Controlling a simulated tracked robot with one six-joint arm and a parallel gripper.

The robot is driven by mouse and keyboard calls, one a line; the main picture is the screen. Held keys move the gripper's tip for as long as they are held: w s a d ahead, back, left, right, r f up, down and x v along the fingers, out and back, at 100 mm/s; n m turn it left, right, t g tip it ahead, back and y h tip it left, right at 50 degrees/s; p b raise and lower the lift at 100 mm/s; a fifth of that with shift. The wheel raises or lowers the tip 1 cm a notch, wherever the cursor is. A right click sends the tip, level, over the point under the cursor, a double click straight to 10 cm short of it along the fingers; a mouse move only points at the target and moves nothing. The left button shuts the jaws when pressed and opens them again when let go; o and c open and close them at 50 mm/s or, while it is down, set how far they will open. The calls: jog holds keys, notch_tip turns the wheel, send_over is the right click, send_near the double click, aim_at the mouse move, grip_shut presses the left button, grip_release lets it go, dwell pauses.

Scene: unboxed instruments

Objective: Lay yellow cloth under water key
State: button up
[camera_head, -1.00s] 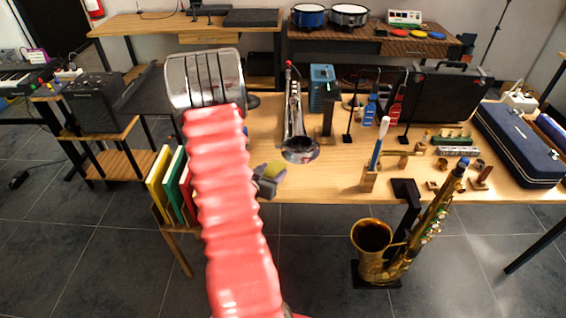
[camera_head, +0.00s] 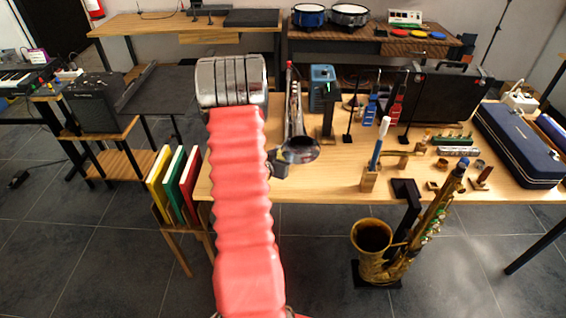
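A silver brass instrument (camera_head: 299,152) lies on the wooden table, its bell toward the front edge. Its water key is too small to make out. My arm's red sleeve and chrome wrist stand in front of the table, left of the instrument. A small dark grey part, which looks like my gripper (camera_head: 279,164), shows beside the sleeve, just left of and below the bell. Its fingers are mostly hidden, so its opening cannot be told. No yellow cloth can be seen now; it may be hidden behind my arm or gripper.
A saxophone (camera_head: 398,250) stands before the table. Black stands and a blue box (camera_head: 322,80) crowd behind. Coloured folders (camera_head: 172,180) stand at left. The table front between bell and holder is clear.

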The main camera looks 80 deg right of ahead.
jog(key=shift+a+f, duration=0.1)
jog(key=shift+f, duration=1.65)
jog(key=shift+f, duration=0.1)
jog(key=o, duration=1)
jog(key=v, duration=1.2)
